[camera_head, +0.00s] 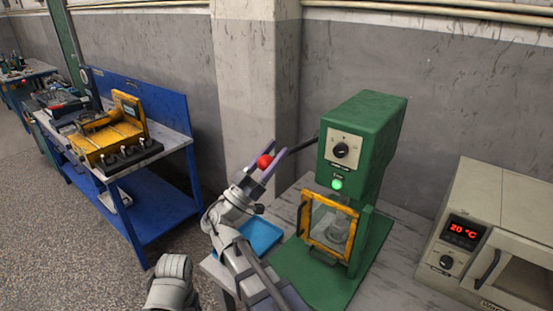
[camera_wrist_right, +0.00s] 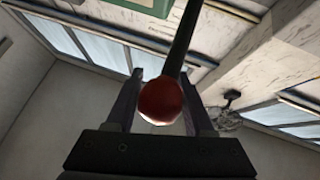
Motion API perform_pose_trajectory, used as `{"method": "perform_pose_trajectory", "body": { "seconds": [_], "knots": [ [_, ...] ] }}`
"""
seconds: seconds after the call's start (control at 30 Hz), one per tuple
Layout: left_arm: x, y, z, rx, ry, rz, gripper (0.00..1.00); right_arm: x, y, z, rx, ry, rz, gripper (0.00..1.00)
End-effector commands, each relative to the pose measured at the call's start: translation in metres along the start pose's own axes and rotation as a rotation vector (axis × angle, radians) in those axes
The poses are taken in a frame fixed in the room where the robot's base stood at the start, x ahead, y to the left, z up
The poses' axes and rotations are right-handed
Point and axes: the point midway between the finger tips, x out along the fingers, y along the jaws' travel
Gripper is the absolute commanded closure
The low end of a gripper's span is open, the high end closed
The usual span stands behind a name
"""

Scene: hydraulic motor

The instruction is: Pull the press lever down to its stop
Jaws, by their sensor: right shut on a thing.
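The green press (camera_head: 365,140) stands on the table with a dial and a lit green lamp on its front. Its dark lever (camera_head: 301,145) sticks out to the left from the upper head, sloping slightly down to a red ball knob (camera_head: 264,162). My right gripper (camera_head: 272,164) is shut on the red knob, one finger on each side. In the right wrist view the knob (camera_wrist_right: 160,101) sits between the fingers, with the lever rod (camera_wrist_right: 182,45) running up from it. My left gripper is not in view.
A yellow-framed clear guard (camera_head: 329,226) covers the press's work space, with a metal part behind it. A blue tray (camera_head: 261,236) lies left of the press. An oven reading 20 °C (camera_head: 490,235) stands right. A blue bench (camera_head: 160,206) with a yellow fixture (camera_head: 108,137) is far left.

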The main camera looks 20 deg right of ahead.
Motion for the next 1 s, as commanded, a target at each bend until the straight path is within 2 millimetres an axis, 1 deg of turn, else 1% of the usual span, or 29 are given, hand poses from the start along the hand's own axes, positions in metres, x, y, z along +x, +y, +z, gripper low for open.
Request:
{"method": "perform_pose_trajectory", "body": {
  "seconds": [0.03,0.3,0.5,0.7,1.0],
  "knots": [
    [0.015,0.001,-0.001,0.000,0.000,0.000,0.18,-0.011,0.000,0.011,0.001,-0.002,0.000,1.00],
    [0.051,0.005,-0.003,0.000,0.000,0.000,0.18,-0.038,0.001,0.037,0.001,-0.003,0.000,1.00],
    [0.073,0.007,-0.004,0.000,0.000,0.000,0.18,-0.051,0.001,0.054,0.001,-0.003,0.001,1.00],
    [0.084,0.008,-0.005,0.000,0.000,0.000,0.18,-0.058,0.001,0.062,0.001,-0.002,0.001,1.00],
    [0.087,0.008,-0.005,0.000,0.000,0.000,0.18,-0.060,0.001,0.065,0.002,-0.002,0.002,1.00]
  ]
}}
